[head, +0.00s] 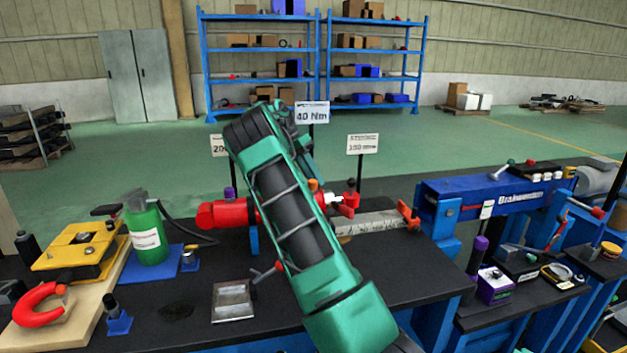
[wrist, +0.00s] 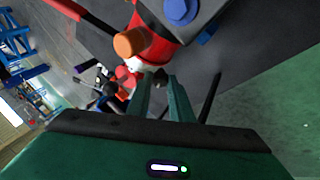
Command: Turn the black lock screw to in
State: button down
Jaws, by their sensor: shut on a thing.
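My gripper (wrist: 162,84) reaches in from the bottom of the wrist view. Its two green fingers are shut on a small dark piece, the black lock screw (wrist: 160,75), beside the red tool body (wrist: 152,55). Only a little of the screw shows between the fingertips, so its turn position cannot be told. An orange knob (wrist: 131,42) and a blue round cap (wrist: 180,9) are close by. In the head view, the red tool (head: 228,213) lies across the bench behind my green arm, which hides the screw and most of the gripper.
A steel scale (head: 375,222) and a red clamp piece (head: 408,215) lie right of my arm. A green bottle (head: 146,235), a yellow case (head: 75,250) and a metal tray (head: 232,300) stand left. Sign posts (head: 362,144) rise behind the tool. A blue machine (head: 500,200) is at right.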

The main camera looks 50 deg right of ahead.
jog(key=shift+w+f+m+g, duration=0.15)
jog(key=shift+m+g, duration=0.65)
jog(key=shift+m, duration=0.7)
jog(key=shift+y, duration=0.3)
jog(key=c, duration=1.6)
grip_release()
